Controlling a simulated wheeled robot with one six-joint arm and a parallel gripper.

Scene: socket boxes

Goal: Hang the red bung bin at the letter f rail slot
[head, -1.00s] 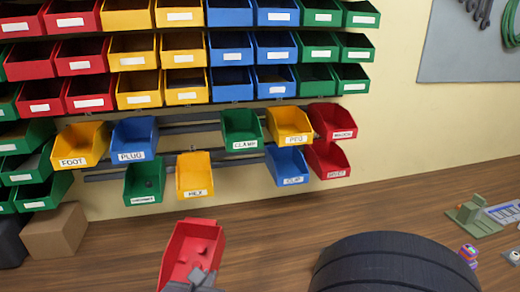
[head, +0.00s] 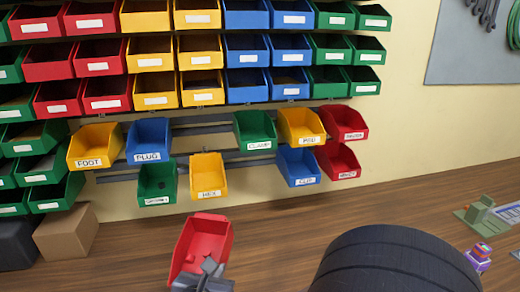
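The red bin (head: 209,240) is at the bottom centre-left, open side up and tilted, in front of the wall. My gripper (head: 207,272) is at its near end, apparently shut on its near wall; the fingertips are partly hidden. Small reddish shapes show inside it, and no label on it can be read. Two grey rails, the upper (head: 205,131) and the lower (head: 240,155), run along the wall. Bare rail shows between the PLUG and CLAMP bins above, and between the HEX and CLIP bins below. No slot letters can be read, so slot f cannot be told.
The yellow FOOT bin (head: 95,146), blue PLUG bin (head: 148,139), green CLAMP bin (head: 256,130), yellow HEX bin (head: 208,175) and blue CLIP bin (head: 298,166) hang on the rails. Two red bins hang at right. A cardboard box (head: 66,232) stands lower left.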

